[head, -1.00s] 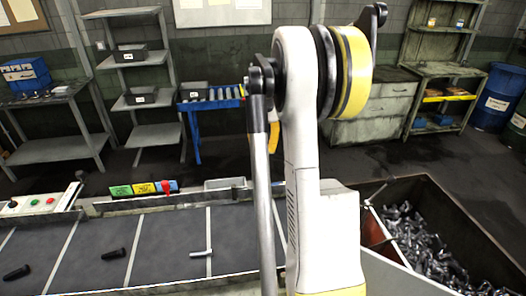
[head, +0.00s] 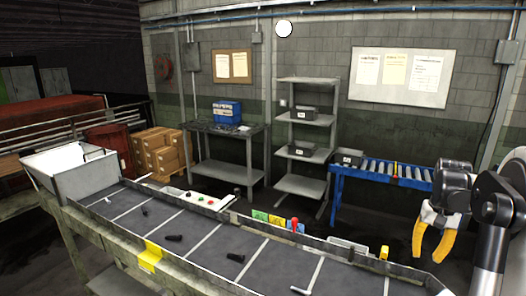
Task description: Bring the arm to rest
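My gripper (head: 430,257) hangs at the right side of the head view. Its two yellow fingers point down and stand apart with nothing between them. It is open and empty. Behind it are the floor and the end of a blue roller conveyor. My dark wrist and a grey arm link show beside it at the right edge. The rest of my arm is out of the picture.
A grey belt (head: 205,243) with cross slats runs across the front and carries several dark bolts and a light one (head: 308,275). A white bin (head: 75,170) stands at its left end. Shelves (head: 305,160), a table (head: 225,165) and the roller conveyor (head: 385,170) line the wall.

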